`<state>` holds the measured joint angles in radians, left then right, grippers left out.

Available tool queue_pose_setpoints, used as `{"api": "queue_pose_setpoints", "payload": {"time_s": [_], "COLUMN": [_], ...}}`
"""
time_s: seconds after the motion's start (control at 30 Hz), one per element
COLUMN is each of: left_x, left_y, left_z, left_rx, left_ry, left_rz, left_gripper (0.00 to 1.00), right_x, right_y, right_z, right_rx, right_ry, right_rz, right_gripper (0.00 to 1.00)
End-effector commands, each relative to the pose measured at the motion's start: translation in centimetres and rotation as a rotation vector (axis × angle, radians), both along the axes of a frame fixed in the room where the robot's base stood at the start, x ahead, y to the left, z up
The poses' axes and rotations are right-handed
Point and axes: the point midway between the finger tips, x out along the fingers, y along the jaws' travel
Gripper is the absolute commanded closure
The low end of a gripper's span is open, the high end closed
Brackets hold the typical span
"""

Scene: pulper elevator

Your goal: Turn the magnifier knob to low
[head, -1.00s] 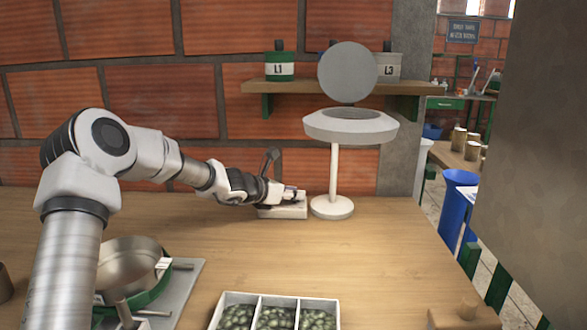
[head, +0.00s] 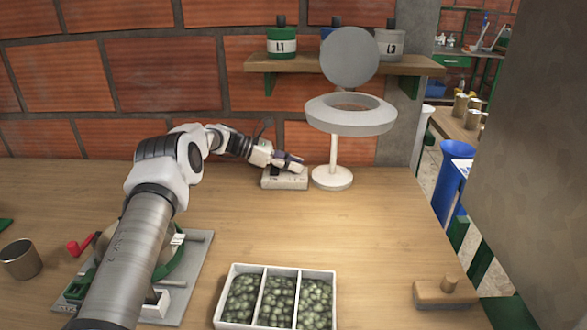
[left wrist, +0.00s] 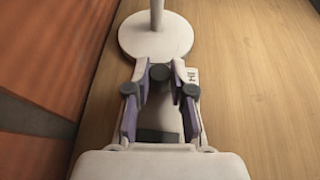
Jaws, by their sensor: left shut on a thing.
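The magnifier (head: 350,118) is a round lamp ring with a raised grey lid, on a white post and round foot. It stands upright at the back of the table. Beside its foot is a low white control box (head: 284,182). My left gripper (head: 288,163) is over this box. In the left wrist view, its fingers (left wrist: 160,82) are shut on the dark round knob (left wrist: 158,72) on top of the box. Small dark marks show to the right of the knob, but the setting is too small to read. My right gripper is out of view.
A three-part white tray of green beans (head: 276,268) lies at the front. A wooden tamper-like block (head: 446,292) is front right. A brick wall (head: 150,60) and shelf (head: 340,64) stand behind.

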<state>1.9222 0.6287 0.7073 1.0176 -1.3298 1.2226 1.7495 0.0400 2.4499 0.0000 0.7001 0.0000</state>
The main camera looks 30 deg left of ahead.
Motion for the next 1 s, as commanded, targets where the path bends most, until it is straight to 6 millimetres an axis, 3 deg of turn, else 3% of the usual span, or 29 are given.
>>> {"api": "queue_pose_setpoints", "payload": {"time_s": [0.2, 0.77, 0.8, 0.83, 0.87, 1.0], "left_x": [0.14, 0.14, 0.15, 0.15, 0.15, 0.14], "left_y": [-0.01, -0.01, -0.01, -0.01, -0.01, 0.01], "left_z": [-0.11, 0.17, 0.18, 0.18, 0.18, 0.13], "left_rx": [0.002, -0.002, -0.002, -0.002, -0.002, -0.001], "left_ry": [-0.002, -0.003, -0.003, -0.003, -0.003, -0.003], "left_rz": [-0.055, -0.077, -0.077, -0.077, -0.077, -0.077], "left_gripper": [1.00, 1.00, 0.67, 0.56, 0.52, 0.52], "right_x": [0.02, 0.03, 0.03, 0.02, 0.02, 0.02], "right_y": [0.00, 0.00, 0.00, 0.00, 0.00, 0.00], "right_z": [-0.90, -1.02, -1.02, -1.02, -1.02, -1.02], "right_rx": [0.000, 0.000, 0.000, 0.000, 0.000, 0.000], "right_ry": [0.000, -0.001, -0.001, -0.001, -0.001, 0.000], "right_rz": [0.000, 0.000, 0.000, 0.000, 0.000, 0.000], "right_gripper": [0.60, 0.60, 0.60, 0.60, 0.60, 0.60]}}
